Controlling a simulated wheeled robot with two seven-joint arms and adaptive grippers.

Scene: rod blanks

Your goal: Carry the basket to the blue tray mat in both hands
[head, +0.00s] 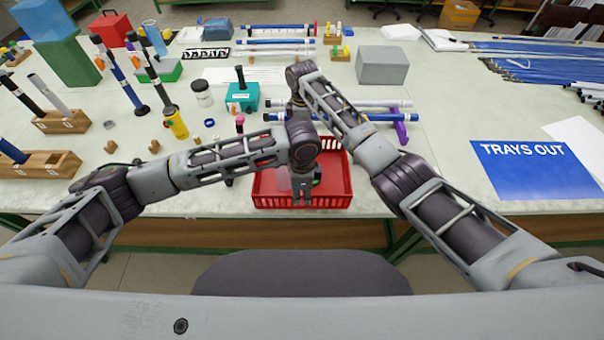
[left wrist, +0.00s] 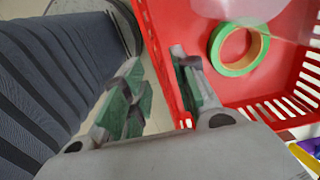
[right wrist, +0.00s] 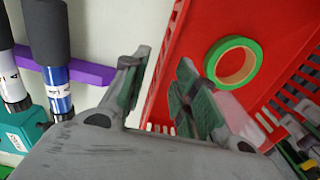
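The red basket (head: 262,190) stands at the table's near edge, with slotted walls. A green tape roll lies inside, clear in the left wrist view (left wrist: 219,60) and right wrist view (right wrist: 211,62). My left gripper (head: 302,198) is open at the near wall; in its wrist view (left wrist: 155,66) one finger is outside the wall and one inside. My right gripper (right wrist: 163,62) is open, its fingers likewise either side of a basket wall; in the head view it is hidden behind my left arm. The blue tray mat (head: 540,172), marked TRAYS OUT, lies flat on the right.
A rack with rods (head: 385,117) and purple ends stands just behind the basket. A teal box (head: 242,98) and yellow bottle (head: 176,124) stand to the left. A grey box (head: 382,66) is farther back. A white sheet (head: 580,140) lies by the mat. The mat is bare.

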